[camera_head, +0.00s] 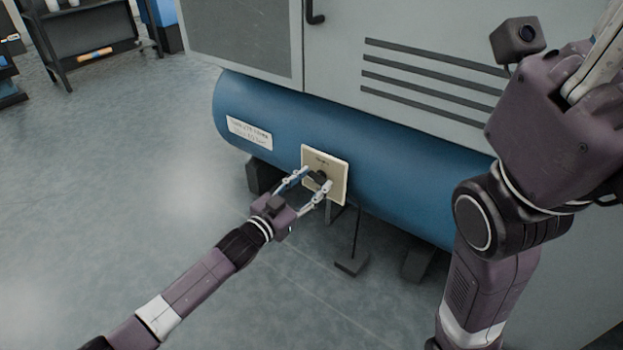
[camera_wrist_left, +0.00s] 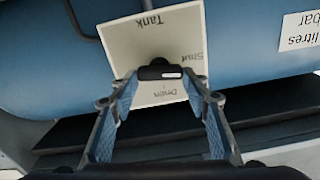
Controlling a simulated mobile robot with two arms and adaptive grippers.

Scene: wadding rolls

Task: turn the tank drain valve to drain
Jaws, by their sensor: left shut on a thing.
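The drain valve has a dark knob (camera_wrist_left: 160,72) on a cream plate (camera_head: 337,180) on the blue tank (camera_head: 400,188). In the left wrist view the plate (camera_wrist_left: 120,45) appears upside down, with "Tank", "Shut" and "Drain" lettering. A white mark on the knob points right, to the side where "Shut" is printed; "Drain" is below the knob. My left gripper (camera_head: 317,183) is shut on the knob, one finger on each side. My right arm is raised at the right; silvery links of its gripper (camera_head: 598,55) show at the top right, with the tips out of frame.
A grey cabinet (camera_head: 340,80) with vents and a black handle stands over the tank. A white label (camera_head: 249,133) is on the tank's left. Dark feet (camera_head: 352,263) and a thin rod are below. A dark shelf (camera_head: 85,40) is far left. The floor at left is clear.

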